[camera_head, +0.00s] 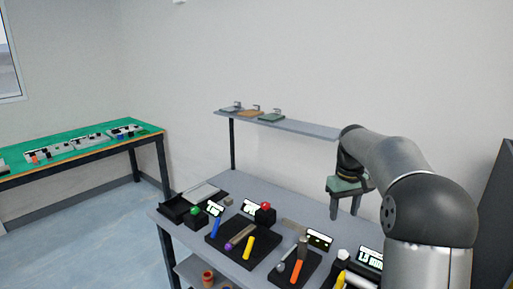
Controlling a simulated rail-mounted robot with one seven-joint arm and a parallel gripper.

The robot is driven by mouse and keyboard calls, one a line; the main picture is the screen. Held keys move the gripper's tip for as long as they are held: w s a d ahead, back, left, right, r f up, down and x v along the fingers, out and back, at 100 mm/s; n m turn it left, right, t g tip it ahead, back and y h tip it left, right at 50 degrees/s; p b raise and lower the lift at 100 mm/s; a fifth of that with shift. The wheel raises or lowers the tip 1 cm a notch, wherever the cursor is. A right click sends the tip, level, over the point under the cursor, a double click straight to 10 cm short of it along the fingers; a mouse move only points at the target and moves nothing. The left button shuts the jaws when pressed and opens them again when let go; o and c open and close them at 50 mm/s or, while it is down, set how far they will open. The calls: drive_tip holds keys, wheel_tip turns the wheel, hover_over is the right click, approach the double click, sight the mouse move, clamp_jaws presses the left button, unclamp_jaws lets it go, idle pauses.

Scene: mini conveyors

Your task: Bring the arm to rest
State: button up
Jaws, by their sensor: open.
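My gripper (344,212) hangs from the end of my grey arm, at the right of the head camera view. Its two fingers point down and are spread apart with nothing between them. It is above the right rear part of the grey workbench (165,215), clear of the tools. My arm rises from the lower right, bends at a dark joint and reaches back to the gripper.
Black trays on the bench hold a yellow-handled tool (248,246), a hammer (299,262) and other tools. A red button (265,206) and small displays stand nearby. A shelf (280,126) runs behind. A green-topped table (85,147) stands left, across open floor.

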drive_tip(key=s+a, duration=1)
drive_tip(key=s, duration=0.5)
drive_tip(key=s+a+f+m, duration=0.1)
drive_tip(key=s+f, duration=0.3)
drive_tip(key=s, duration=0.5)
drive_tip(key=s+a+f+m, duration=0.1)
drive_tip(key=s+a+f, duration=0.2)
drive_tip(key=s, duration=0.6)
drive_tip(key=shift+f+t, duration=0.3)
drive_tip(key=shift+f, duration=0.65)
drive_tip(key=shift+w, duration=0.1)
